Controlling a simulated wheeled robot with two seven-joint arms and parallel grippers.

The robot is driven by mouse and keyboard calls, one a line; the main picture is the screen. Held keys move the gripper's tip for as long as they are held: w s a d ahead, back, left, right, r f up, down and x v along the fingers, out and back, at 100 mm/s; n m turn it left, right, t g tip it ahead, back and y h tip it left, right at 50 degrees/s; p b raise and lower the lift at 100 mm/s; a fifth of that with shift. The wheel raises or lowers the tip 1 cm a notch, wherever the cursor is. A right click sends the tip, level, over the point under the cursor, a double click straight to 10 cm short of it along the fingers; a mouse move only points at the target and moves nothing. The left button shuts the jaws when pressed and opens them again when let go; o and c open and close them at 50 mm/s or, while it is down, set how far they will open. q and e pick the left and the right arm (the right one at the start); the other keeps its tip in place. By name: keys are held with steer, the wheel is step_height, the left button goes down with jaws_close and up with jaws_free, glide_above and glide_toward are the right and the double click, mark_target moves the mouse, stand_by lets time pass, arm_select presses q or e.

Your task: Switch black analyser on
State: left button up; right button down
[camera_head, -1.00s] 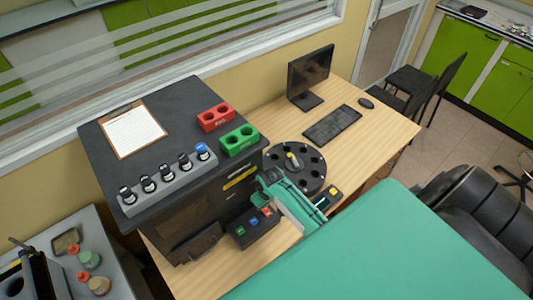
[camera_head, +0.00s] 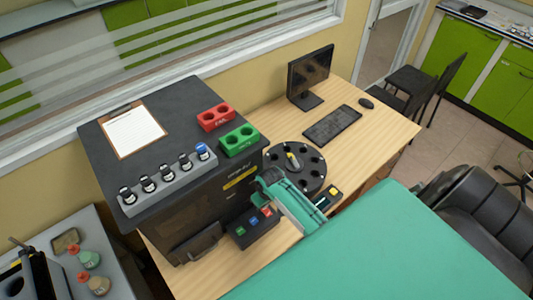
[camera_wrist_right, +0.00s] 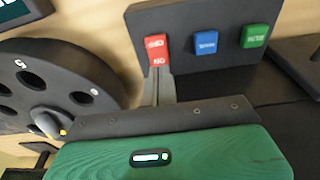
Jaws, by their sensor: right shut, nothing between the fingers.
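The black analyser (camera_head: 190,215) is a large dark box on the wooden desk. Its low button panel (camera_head: 246,240) sticks out at the front with a green button (camera_head: 240,231), a blue button (camera_head: 253,222) and a red button (camera_head: 266,212). The right wrist view shows the red button (camera_wrist_right: 157,50), blue button (camera_wrist_right: 206,43) and green button (camera_wrist_right: 254,36) close up. My right gripper (camera_wrist_right: 158,78) is shut and empty, with its tips at the lower edge of the red button. I cannot tell whether they touch or press it. My left gripper is not in view.
A round black carousel (camera_head: 312,168) and a small device with a yellow button (camera_head: 334,191) sit close beside my right arm. A vial rack (camera_head: 165,185), red holder (camera_head: 216,117), green holder (camera_head: 238,142) and clipboard (camera_head: 132,132) lie on the analyser. The desk holds a monitor (camera_head: 311,75) and keyboard (camera_head: 332,125).

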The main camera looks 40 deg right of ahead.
steer(key=shift+f+b, duration=0.5)
steer(key=shift+f, duration=0.45)
stand_by(0.7)
step_height(320, 180, up, 3)
steer(key=p, duration=0.2)
steer(key=shift+f+p, duration=0.2)
steer(key=shift+p, duration=0.15)
steer(key=shift+r, duration=2.2)
steer(key=shift+s, duration=0.1)
